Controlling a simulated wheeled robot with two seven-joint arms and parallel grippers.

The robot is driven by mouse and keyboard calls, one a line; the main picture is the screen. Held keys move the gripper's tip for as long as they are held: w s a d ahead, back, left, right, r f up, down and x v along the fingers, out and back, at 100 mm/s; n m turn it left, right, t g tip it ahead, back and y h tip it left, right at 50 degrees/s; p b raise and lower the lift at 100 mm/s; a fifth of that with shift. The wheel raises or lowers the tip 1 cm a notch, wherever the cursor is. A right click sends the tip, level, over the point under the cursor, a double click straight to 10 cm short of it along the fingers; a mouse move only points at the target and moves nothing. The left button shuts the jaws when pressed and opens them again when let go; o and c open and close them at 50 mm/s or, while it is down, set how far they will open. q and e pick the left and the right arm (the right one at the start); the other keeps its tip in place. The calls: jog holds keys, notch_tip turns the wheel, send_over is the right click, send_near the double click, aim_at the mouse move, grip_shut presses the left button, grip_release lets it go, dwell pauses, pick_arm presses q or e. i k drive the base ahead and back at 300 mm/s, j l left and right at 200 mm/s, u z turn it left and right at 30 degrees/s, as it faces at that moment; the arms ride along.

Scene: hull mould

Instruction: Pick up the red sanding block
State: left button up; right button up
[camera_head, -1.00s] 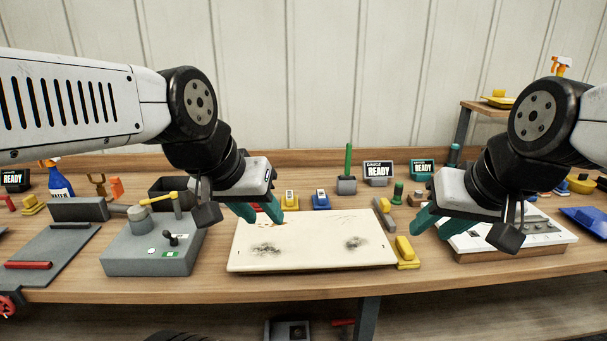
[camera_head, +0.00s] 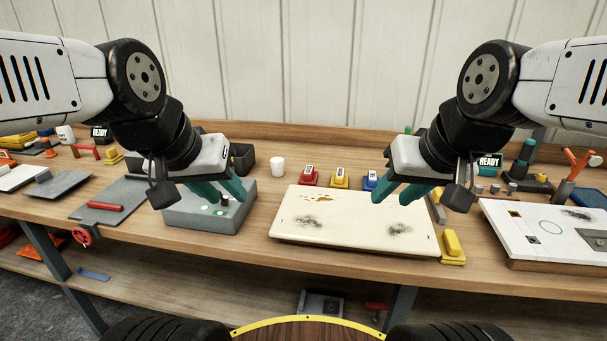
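The red sanding block (camera_head: 310,177) stands at the back edge of the cream panel (camera_head: 345,222), left of a yellow block (camera_head: 340,178) and a blue block (camera_head: 370,181). It has a pale label on top and nothing holds it. My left gripper (camera_head: 229,197) is left of the red block, over the grey box fixture (camera_head: 180,215). Its teal fingers are apart and empty. My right gripper (camera_head: 390,201) is right of the red block, over the panel's right back part, with fingers apart and empty.
A white cup (camera_head: 277,166) and a dark open bin (camera_head: 241,157) stand left of the red block. A yellow block (camera_head: 452,244) sits by the panel's right corner. A white board (camera_head: 545,230) lies further right. Bare wood shows between the fixture and the panel.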

aim_at(309, 177)
jog(key=i+z, duration=0.25)
jog(key=z, duration=0.15)
jog(key=i+z, duration=0.2)
jog(key=z, duration=0.2)
